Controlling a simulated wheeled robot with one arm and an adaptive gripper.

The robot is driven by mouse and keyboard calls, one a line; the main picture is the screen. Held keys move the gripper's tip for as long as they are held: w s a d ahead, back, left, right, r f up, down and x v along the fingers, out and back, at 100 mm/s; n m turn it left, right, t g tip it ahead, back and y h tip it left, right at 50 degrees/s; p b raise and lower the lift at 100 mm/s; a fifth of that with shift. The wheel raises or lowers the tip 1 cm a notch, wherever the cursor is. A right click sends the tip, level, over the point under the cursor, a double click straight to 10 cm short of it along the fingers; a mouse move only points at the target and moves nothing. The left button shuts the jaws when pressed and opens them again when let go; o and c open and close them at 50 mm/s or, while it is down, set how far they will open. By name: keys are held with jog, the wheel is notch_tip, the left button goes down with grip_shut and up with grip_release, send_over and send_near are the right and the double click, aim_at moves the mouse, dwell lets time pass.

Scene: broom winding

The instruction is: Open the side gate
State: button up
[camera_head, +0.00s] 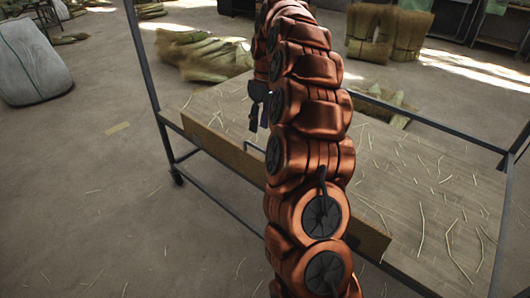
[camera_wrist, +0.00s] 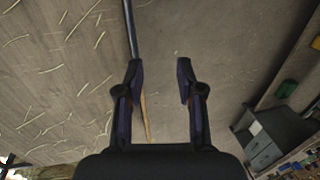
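The side gate appears to be the upright wooden board (camera_head: 222,149) along the near long edge of a wheeled cart (camera_head: 425,190); my arm hides its middle. A grey metal bar, perhaps a handle, shows beside my arm near the board. My gripper (camera_head: 259,110) is above the cart near this board, partly hidden by my arm. In the wrist view my gripper (camera_wrist: 160,68) is open, with nothing between its fingertips. A dark bar (camera_wrist: 130,30) runs up from the left finger, and a thin tan strip (camera_wrist: 146,118) shows between the fingers. I cannot tell whether anything touches.
Straw lies scattered on the cart top. Dark metal posts (camera_head: 143,55) rise at the cart's corners. Straw bundles (camera_head: 205,55) lie behind it, and a pale sack (camera_head: 32,62) stands far left. A grey drawer cabinet (camera_wrist: 268,140) shows in the wrist view.

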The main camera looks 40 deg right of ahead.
jog(key=shift+w+d+f+b, duration=0.15)
jog(key=shift+d+f, duration=0.25)
jog(key=shift+f, duration=1.3)
jog(key=shift+d+f+b, duration=0.15)
jog(key=shift+d+f, duration=0.2)
jog(key=shift+f, duration=1.4)
jog(key=shift+w+d+f+b, duration=0.15)
jog(key=shift+d+f, duration=0.25)
jog(key=shift+f, duration=1.3)
grip_shut()
